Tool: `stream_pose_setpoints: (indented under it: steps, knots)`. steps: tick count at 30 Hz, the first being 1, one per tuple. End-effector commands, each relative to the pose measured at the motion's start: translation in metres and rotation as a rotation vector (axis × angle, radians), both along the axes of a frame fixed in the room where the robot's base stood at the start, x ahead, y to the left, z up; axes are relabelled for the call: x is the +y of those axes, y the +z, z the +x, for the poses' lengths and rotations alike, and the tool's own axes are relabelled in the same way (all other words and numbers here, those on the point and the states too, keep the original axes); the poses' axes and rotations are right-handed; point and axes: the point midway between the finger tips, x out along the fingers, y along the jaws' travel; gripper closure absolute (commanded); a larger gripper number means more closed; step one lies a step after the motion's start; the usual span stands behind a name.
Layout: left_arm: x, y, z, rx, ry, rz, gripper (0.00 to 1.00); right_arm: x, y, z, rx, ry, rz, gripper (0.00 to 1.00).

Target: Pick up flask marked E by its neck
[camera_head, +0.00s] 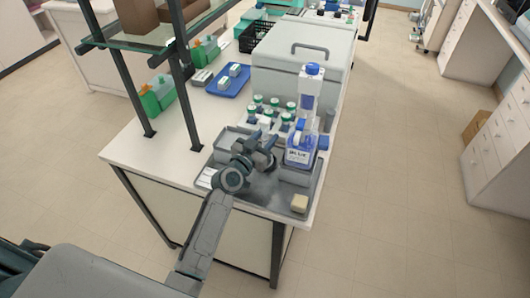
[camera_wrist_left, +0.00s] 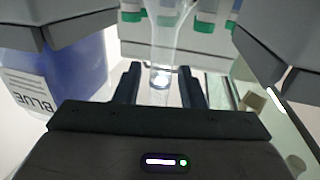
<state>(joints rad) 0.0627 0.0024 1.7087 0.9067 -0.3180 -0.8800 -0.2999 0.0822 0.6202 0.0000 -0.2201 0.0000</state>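My left gripper (camera_head: 262,154) reaches over the grey tray (camera_head: 270,201) at the front end of the bench. In the left wrist view its two dark fingers (camera_wrist_left: 161,88) stand apart. A clear glass flask neck (camera_wrist_left: 174,42) shows at the gap between them, with visible space on both sides of it. No letter on this glass can be read, so I cannot tell whether it is flask E. In the head view the gripper and arm hide most of this spot. My right gripper is in neither view.
A blue-filled bottle (camera_head: 301,157) labelled BLUE stands close to the gripper; it also shows in the left wrist view (camera_wrist_left: 62,75). Several green-capped bottles (camera_head: 275,107) stand behind. A beige block (camera_head: 299,203) lies at the tray corner. A shelf post (camera_head: 186,95) rises left.

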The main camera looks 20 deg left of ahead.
Motion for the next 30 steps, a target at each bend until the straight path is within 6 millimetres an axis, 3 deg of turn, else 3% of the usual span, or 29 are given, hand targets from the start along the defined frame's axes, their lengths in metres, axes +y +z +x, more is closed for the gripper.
stream_pose_setpoints:
  steps: [1, 4, 5, 17, 28, 30]
  knots:
    - [0.000, 0.000, 0.000, 0.000, 0.000, 0.000, 0.74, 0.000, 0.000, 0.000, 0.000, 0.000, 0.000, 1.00]
    - [0.000, 0.000, 0.000, 0.000, 0.000, 0.000, 0.94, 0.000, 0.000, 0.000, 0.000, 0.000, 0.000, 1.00]
    - [0.000, 0.000, 0.000, 0.000, 0.000, 0.000, 0.95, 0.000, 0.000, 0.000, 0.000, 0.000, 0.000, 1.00]
    - [0.000, 0.003, 0.000, -0.001, 0.000, 0.000, 0.95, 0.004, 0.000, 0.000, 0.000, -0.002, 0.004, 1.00]
    - [0.000, 0.038, 0.000, -0.005, 0.000, 0.002, 0.95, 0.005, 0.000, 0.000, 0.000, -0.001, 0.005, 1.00]
    - [0.006, 0.033, -0.016, 0.000, 0.001, 0.003, 0.95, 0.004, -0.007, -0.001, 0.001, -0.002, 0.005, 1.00]
